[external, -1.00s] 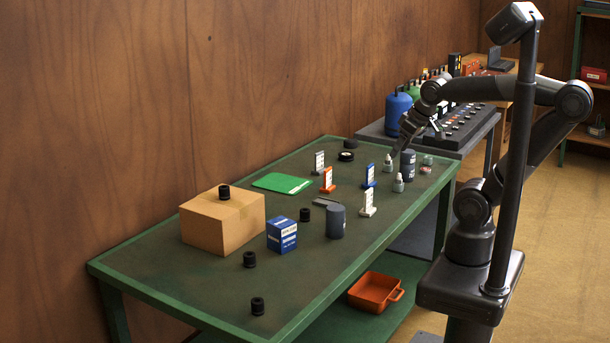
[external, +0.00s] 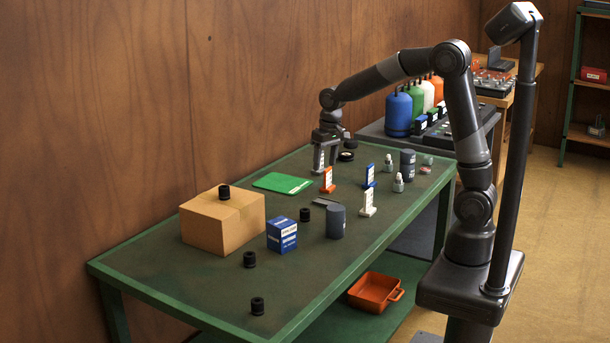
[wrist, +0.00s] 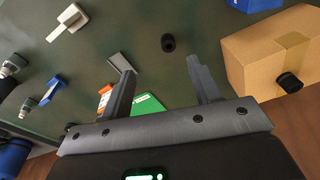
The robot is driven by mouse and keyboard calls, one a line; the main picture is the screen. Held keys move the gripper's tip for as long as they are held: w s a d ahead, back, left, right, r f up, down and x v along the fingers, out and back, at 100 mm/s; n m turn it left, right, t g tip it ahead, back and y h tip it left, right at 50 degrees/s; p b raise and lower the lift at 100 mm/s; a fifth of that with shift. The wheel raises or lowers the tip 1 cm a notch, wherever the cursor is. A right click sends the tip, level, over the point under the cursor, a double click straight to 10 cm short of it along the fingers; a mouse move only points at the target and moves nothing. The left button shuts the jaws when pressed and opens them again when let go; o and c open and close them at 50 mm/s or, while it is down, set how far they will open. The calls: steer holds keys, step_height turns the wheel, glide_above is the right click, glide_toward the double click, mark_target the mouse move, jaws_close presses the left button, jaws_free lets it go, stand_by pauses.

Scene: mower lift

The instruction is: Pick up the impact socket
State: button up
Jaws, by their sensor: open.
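Several black cylinders look like impact sockets. One stands on the cardboard box (external: 238,232), a black socket (external: 224,191); another socket (external: 305,214) stands mid-table behind the blue carton (external: 282,235). Two more sockets, one (external: 249,259) and another (external: 257,306), stand toward the table's near end. My gripper (external: 326,168) is open, pointing down over the table's far part beside the orange stand. In the wrist view, a socket (wrist: 168,43) lies beyond the gap between my open fingers (wrist: 160,72), apart from them. The box-top socket (wrist: 290,82) is at the right.
An orange stand (external: 327,180), blue stand (external: 370,176) and white stand (external: 368,204) stand near my gripper. A green sheet (external: 283,183) lies left of it. A dark cylinder (external: 335,221) stands mid-table. The near end of the green table (external: 185,283) has free room.

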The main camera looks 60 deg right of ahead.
steer(key=w+f+g, duration=0.1)
steer(key=w+f, duration=0.6)
steer(key=f, duration=0.2)
glide_above(305, 210)
steer(key=shift+m, duration=0.4)
steer(key=f, duration=0.5)
steer(key=shift+s+a+f, duration=0.25)
steer(key=shift+s+a, duration=0.05)
steer(key=shift+w+d+f, duration=0.15)
steer(key=shift+f, duration=1.2)
steer(key=shift+w+d+f, duration=0.15)
steer(key=shift+f, duration=1.2)
steer(key=shift+c, duration=0.4)
steer(key=c, duration=1)
steer(key=shift+r, duration=0.15)
